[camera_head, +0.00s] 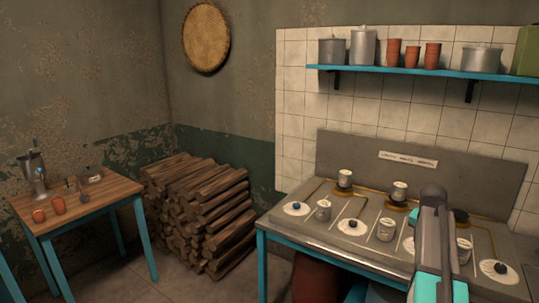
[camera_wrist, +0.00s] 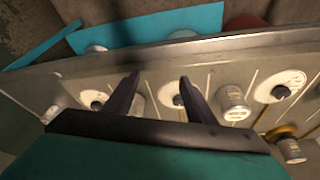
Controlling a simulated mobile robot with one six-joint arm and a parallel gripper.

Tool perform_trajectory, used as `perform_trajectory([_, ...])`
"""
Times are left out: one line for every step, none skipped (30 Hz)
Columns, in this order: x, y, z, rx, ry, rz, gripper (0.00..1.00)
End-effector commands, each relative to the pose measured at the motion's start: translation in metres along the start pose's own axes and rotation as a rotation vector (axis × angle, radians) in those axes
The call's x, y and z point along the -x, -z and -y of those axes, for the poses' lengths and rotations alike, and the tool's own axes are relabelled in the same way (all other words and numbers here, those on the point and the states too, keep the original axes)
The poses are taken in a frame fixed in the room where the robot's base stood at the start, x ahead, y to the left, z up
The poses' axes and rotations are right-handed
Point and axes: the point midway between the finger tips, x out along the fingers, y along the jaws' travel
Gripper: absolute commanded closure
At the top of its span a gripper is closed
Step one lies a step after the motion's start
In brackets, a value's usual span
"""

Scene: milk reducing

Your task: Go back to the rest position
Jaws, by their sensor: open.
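My gripper (camera_wrist: 157,82) is open in the wrist view, with its two dark fingers apart and nothing between them. Its fingers point over the front part of the stove counter (camera_wrist: 165,65). In the head view my arm rises over the right part of the stove counter (camera_head: 285,228), and the fingers cannot be made out. White labelled cans stand on the counter: one at the front left (camera_head: 323,210), one in the middle (camera_head: 387,230) and one right of my arm (camera_head: 464,251). Two more sit on the back burners (camera_head: 345,178) (camera_head: 400,190). In the wrist view a can (camera_wrist: 233,104) stands right of the fingers.
White dials with black knobs (camera_head: 296,208) line the counter front. A blue shelf (camera_head: 400,70) with pots and clay cups hangs above. Stacked firewood (camera_head: 200,212) fills the corner. A wooden table (camera_head: 105,195) with clay cups and a metal jug stands left. Some floor between is free.

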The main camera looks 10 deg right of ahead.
Motion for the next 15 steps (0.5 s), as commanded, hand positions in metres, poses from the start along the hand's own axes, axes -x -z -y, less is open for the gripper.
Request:
perform_trajectory([-0.007,-0.008,0.007,0.013,-0.001,0.011,0.49])
perform_trajectory([-0.011,-0.012,0.011,0.019,-0.002,0.017,0.49])
perform_trajectory([-0.017,-0.018,0.016,0.029,-0.004,0.026,0.49])
perform_trajectory([-0.022,-0.023,0.020,0.036,-0.005,0.033,0.49])
perform_trajectory([-0.026,-0.029,0.024,0.044,-0.006,0.040,0.49])
perform_trajectory([-0.035,-0.039,0.031,0.057,-0.008,0.053,0.49])
perform_trajectory([-0.040,-0.045,0.035,0.066,-0.010,0.061,0.49])
perform_trajectory([-0.047,-0.054,0.040,0.077,-0.012,0.073,0.49])
perform_trajectory([-0.056,-0.066,0.047,0.093,-0.015,0.087,0.49])
perform_trajectory([-0.063,-0.076,0.052,0.104,-0.018,0.099,0.49])
perform_trajectory([-0.070,-0.085,0.056,0.116,-0.021,0.110,0.49])
perform_trajectory([-0.079,-0.099,0.062,0.131,-0.024,0.125,0.49])
perform_trajectory([-0.086,-0.108,0.066,0.142,-0.027,0.136,0.49])
perform_trajectory([-0.092,-0.118,0.070,0.153,-0.029,0.147,0.49])
perform_trajectory([-0.100,-0.132,0.075,0.168,-0.033,0.162,0.49])
